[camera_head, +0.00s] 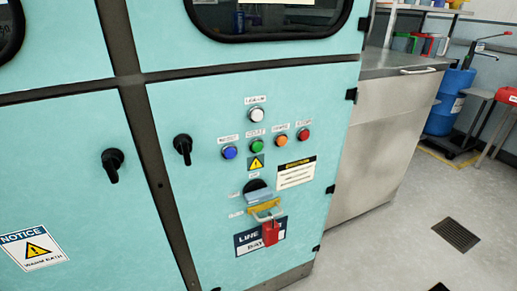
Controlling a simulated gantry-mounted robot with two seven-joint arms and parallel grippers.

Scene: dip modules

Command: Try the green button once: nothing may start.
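The green button (257,146) sits on the turquoise cabinet door, in a row between a blue button (229,152) on its left and an orange button (282,140) on its right. A red button (303,134) ends the row at the right. A white lamp or button (257,115) is above the row. Below is a dark rotary switch (257,186), partly hidden by a blue-grey part. A yellow hasp (264,205) and a red padlock (271,233) hang under it. Neither of my grippers shows in the head view.
The cabinet door (200,215) has a black handle (183,147); another handle (113,163) is on the left door. A steel counter (375,140) stands to the right. Further right are a blue drum (447,105) and open floor with a drain grate (456,235).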

